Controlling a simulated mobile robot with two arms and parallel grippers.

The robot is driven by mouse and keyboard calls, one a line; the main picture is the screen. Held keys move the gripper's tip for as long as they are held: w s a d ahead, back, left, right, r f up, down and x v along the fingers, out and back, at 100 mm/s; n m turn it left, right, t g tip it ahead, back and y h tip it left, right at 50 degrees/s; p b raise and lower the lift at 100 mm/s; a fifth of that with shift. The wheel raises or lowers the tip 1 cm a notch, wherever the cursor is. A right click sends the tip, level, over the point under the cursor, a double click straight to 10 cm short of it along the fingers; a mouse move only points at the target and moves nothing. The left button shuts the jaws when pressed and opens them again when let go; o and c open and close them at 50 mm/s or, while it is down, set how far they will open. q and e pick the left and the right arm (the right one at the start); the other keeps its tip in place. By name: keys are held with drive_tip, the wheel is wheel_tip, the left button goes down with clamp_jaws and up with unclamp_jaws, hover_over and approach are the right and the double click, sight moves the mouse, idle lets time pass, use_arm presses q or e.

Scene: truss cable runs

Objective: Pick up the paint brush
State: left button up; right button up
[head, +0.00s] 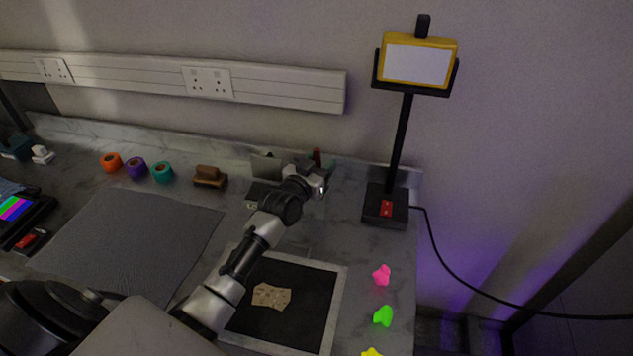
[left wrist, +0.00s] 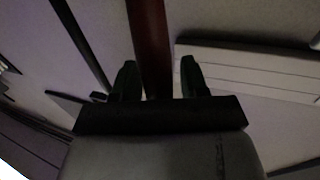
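The paint brush shows as a dark red-brown handle (left wrist: 151,45) in the left wrist view, standing between the fingers. In the head view a small red upright piece (head: 317,157), which seems to be the same handle, shows at the back of the worktop beside my gripper. My left gripper (head: 321,183) reaches to the back edge. In the left wrist view its fingers (left wrist: 158,78) are apart, with a narrow gap on each side of the handle. The brush's other end is hidden. My right gripper is not in view.
A black lamp stand (head: 386,207) with a yellow head stands to the right. A brown brush-like block (head: 209,178) and tape rolls (head: 162,172) lie left. A black mat (head: 310,300) lies in front, with pink (head: 382,275) and green (head: 382,316) pieces on its right.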

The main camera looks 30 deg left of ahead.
use_arm(q)
clamp_jaws()
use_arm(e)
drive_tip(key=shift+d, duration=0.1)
use_arm(q)
drive_tip(key=shift+r, duration=0.1)
